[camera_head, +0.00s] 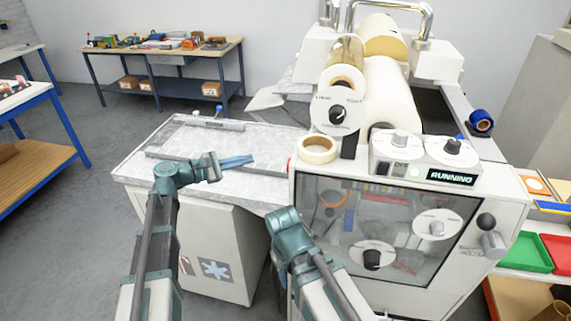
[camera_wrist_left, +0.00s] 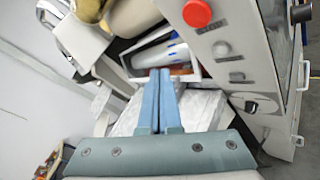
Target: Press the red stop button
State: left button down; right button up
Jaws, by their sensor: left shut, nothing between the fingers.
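The red stop button (camera_wrist_left: 197,13) is a round red knob on a pale panel at the top of the left wrist view, right of and beyond my fingertips. In the head view only a small red bit (camera_head: 289,164) shows at the left edge of the machine, probably the same button seen from the side. My left gripper (camera_head: 250,159) is over the pale table left of the machine, its blue fingers pointing right toward it. The fingers are shut and empty, also in the left wrist view (camera_wrist_left: 160,72), and apart from the button. My right arm shows, but not its gripper.
The machine (camera_head: 512,200) has a lit "RUNNING" display (camera_head: 451,177), knobs and large rollers on top. A tape roll (camera_head: 317,149) lies near its left corner. A grey round button (camera_wrist_left: 221,49) and a small lever sit below the red one. The pale table (camera_head: 262,140) is mostly clear.

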dwell(0.4)
pick_arm(q)
jog(key=s+d, duration=0.2)
jog(key=d, duration=0.6)
jog(key=shift+s+d, duration=0.15)
jog(key=shift+s, duration=0.2)
dwell(1.9)
jog(key=shift+s+d, duration=0.1)
jog(key=shift+d, duration=0.3)
jog(key=shift+s+d, duration=0.15)
jog(key=shift+d, duration=0.25)
dwell(0.6)
dwell(0.3)
jog(key=shift+w+a, duration=0.25)
jog(key=shift+a, duration=0.55)
